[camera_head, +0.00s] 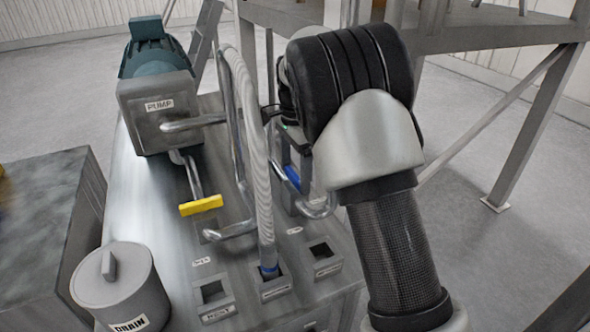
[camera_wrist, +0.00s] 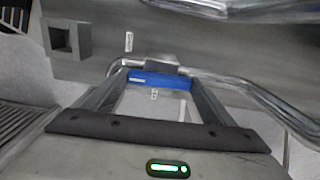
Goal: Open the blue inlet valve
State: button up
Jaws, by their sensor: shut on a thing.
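The blue inlet valve handle shows in the wrist view (camera_wrist: 158,80) as a short blue bar across the far end of my gripper. It also shows in the head view (camera_head: 292,176), partly hidden behind my arm. My gripper (camera_wrist: 160,78) is shut on the blue handle, with one finger at each end of it. A bent metal pipe (camera_wrist: 225,84) runs beside the handle. In the head view my arm covers much of the gripper and of the valve.
A pump (camera_head: 158,110) stands at the back left, with a yellow handle (camera_head: 201,205) in front. A ribbed hose (camera_head: 256,160) runs down to a middle socket. A drain canister (camera_head: 117,285) stands front left. A metal frame (camera_head: 540,120) rises at the right.

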aim_at(295, 175)
jog(key=shift+m, duration=0.3)
jog(key=o, duration=1)
jog(key=shift+o, duration=0.2)
jog(key=shift+r, duration=0.1)
notch_tip(295, 175, up, 17)
jog(key=shift+r, duration=0.15)
